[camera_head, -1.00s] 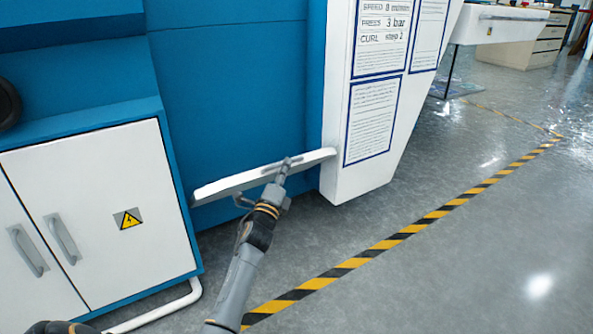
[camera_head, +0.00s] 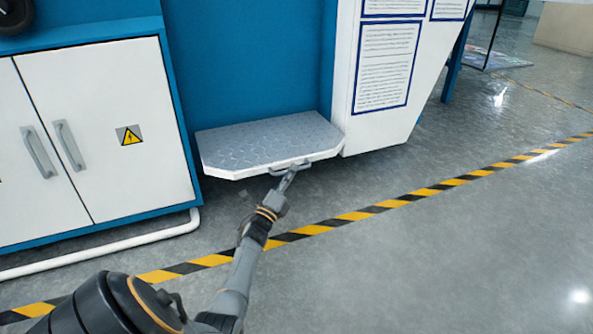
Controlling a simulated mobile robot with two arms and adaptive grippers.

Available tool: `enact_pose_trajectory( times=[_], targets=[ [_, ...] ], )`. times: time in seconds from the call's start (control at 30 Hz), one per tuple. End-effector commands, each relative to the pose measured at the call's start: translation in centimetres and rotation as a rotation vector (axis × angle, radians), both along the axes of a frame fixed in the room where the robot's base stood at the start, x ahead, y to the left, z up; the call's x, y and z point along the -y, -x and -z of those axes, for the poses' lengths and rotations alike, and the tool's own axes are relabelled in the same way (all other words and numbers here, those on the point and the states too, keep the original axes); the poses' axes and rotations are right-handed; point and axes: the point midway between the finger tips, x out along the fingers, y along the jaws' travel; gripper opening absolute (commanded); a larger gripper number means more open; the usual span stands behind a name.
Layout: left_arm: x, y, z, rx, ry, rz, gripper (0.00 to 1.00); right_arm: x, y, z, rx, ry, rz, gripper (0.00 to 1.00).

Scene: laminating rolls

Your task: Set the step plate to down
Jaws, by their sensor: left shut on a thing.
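The step plate (camera_head: 262,143) is a grey tread-patterned plate with a white rim, low on the front of the blue machine. It lies about level, and its tread surface faces up. A small grey handle (camera_head: 301,169) sits on its front edge. My left gripper (camera_head: 292,174) is shut on this handle, and its fingers partly hide it. The hinge side of the plate lies against the machine's blue panel. My right gripper is not in view.
A white cabinet (camera_head: 105,125) with a warning sign stands left of the plate, with a white pipe (camera_head: 110,245) along its foot. A white panel with notices (camera_head: 385,75) stands right. Open grey floor with a yellow-black stripe (camera_head: 355,215) lies in front.

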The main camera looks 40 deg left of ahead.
Motion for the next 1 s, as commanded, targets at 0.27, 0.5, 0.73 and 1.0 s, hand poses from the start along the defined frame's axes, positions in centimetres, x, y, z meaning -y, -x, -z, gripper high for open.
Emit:
enact_pose_trajectory(
  times=[0.27,0.5,0.73,1.0],
  targets=[
    [-1.7,0.1,1.3,0.001,0.004,-0.018,0.0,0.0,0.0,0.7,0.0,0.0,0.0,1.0],
    [-1.8,0.1,1.8,-0.002,0.005,-0.017,0.0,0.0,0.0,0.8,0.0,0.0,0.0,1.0],
    [-1.7,0.2,2.0,-0.006,0.005,-0.016,0.0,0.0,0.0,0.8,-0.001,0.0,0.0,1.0],
    [-1.6,0.2,2.2,-0.01,0.007,-0.015,0.21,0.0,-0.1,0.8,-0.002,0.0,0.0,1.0]
  ],
)
